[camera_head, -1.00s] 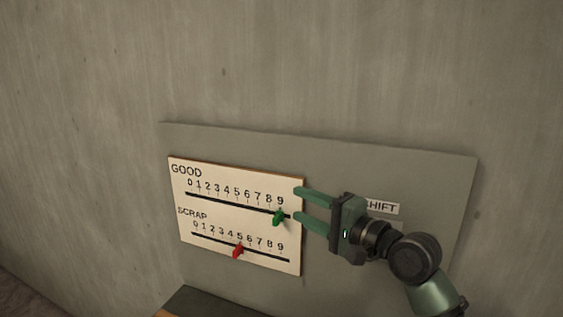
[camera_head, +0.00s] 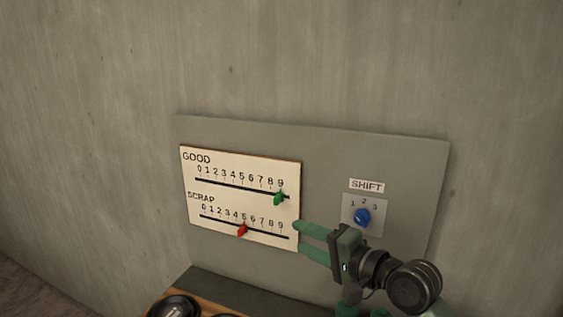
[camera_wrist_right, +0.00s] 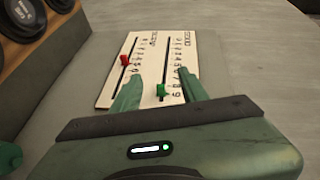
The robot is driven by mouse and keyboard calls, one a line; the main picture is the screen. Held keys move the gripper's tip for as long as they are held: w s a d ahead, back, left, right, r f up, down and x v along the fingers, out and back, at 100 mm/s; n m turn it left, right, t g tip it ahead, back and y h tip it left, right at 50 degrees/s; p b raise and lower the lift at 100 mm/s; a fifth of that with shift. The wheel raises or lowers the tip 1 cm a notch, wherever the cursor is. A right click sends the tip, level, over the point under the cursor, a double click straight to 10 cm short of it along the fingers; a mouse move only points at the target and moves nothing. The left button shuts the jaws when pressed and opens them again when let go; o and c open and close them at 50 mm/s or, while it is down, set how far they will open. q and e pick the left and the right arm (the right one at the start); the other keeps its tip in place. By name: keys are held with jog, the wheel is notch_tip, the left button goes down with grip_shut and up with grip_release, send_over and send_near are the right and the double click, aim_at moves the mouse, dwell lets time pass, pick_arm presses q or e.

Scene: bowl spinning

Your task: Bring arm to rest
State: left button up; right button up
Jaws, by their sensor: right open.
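My right gripper (camera_head: 299,237) is open and empty, its green fingers at the lower right edge of the white counter board (camera_head: 240,245). The board has a GOOD slider with a green knob (camera_head: 279,198) near 9 and a SCRAP slider with a red knob (camera_head: 242,230) near 5. In the right wrist view the gripper (camera_wrist_right: 160,85) points along the board, with the green knob (camera_wrist_right: 161,91) showing between its fingers and the red knob (camera_wrist_right: 125,60) left of them. It appears to hold nothing. My left gripper is not in view.
A blue SHIFT dial (camera_head: 362,216) with marks 1 to 3 sits on the grey panel (camera_head: 400,165), just above my right gripper. A wooden ledge with black round things (camera_head: 174,307) is at the bottom. The wall area above the panel is clear.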

jog(key=s+d+f+n+g+h, duration=0.25)
jog(key=s+f, duration=0.45)
jog(key=f, duration=0.4)
jog(key=s+d+f+n+g+h, duration=0.1)
jog(key=s+d+f+n+h, duration=0.15)
jog(key=s+f, duration=0.6)
jog(key=s+d+f+n+g+h, duration=0.25)
jog(key=s+d+f, duration=0.3)
jog(key=s, duration=0.45)
jog(key=s+d+f+n+g+h, duration=0.25)
jog(key=s+d+f+h, duration=0.35)
jog(key=s, duration=0.5)
notch_tip(320, 180, down, 34)
jog(key=s+a+f+g+y+b, duration=0.1)
jog(key=y+b, duration=0.2)
jog(key=b, duration=0.4)
pick_arm(q)
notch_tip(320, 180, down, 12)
jog(key=b, duration=0.5)
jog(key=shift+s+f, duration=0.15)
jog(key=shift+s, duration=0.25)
pick_arm(e)
jog(key=s+d+f+g, duration=0.1)
jog(key=s+d+f, duration=0.1)
jog(key=s+f, duration=1.5)
notch_tip(320, 180, down, 4)
jog(key=shift+d+r+h, duration=0.2)
jog(key=shift+d+h, duration=0.15)
